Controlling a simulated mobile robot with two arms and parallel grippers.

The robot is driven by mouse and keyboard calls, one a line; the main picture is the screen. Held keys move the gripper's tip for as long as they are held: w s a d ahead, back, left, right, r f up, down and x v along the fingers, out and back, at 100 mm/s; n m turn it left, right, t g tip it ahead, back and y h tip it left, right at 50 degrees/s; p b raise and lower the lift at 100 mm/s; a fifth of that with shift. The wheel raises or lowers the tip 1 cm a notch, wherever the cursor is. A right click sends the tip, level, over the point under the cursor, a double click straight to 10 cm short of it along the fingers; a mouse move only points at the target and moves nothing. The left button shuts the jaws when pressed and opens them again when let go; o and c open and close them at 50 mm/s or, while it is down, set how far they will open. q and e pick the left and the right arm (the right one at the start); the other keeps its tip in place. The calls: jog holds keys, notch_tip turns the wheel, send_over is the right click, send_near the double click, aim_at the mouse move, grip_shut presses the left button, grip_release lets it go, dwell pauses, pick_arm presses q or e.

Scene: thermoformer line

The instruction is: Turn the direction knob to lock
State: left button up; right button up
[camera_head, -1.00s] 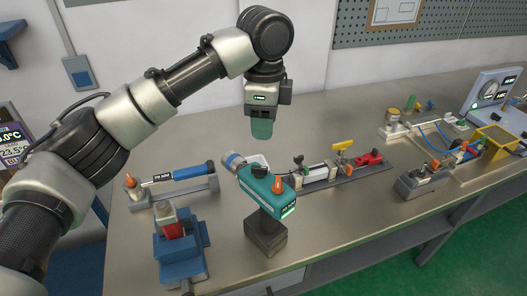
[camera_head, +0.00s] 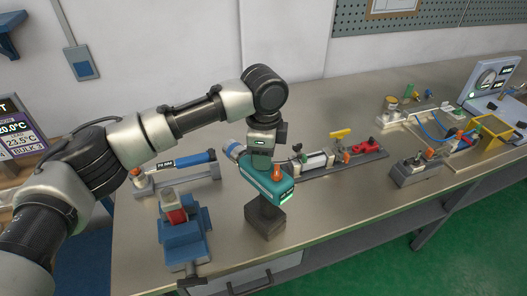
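A teal tool (camera_head: 266,188) with a grey-blue front end stands on a dark block (camera_head: 266,220) near the front of the table. A small orange knob (camera_head: 277,172) sits on its top, and a green-lit display is on its right end. I cannot tell for certain that this is the direction knob, nor read its setting. My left gripper (camera_head: 261,161) points down just left of the orange knob, at the top of the tool. Whether it touches is unclear. Its fingers are small and partly lost against the teal body. My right gripper is out of view.
A blue-and-red fixture (camera_head: 180,232) stands to the left, with a blue-handled tool (camera_head: 181,163) behind it. A rail with red and yellow parts (camera_head: 338,160) lies to the right. A grey box (camera_head: 414,171) stands farther right. The front table strip is mostly clear.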

pick_arm(q)
grip_shut()
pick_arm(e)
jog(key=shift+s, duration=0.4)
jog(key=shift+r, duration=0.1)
pick_arm(q)
jog(key=m+p, duration=0.2)
jog(key=p, duration=0.1)
jog(key=shift+s+r+m, duration=0.1)
jog(key=shift+r+m, duration=0.1)
jog(key=shift+m, duration=0.2)
jog(key=m+p, duration=0.1)
jog(key=m, duration=0.2)
jog(key=shift+s+a+p, duration=0.1)
jog(key=shift+p, duration=0.3)
jog(key=shift+f+m+p, duration=0.1)
jog(key=shift+m+p, duration=0.25)
jog(key=shift+m, duration=0.55)
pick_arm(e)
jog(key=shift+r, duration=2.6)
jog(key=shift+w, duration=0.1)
pick_arm(q)
grip_release()
jog(key=shift+s, duration=0.1)
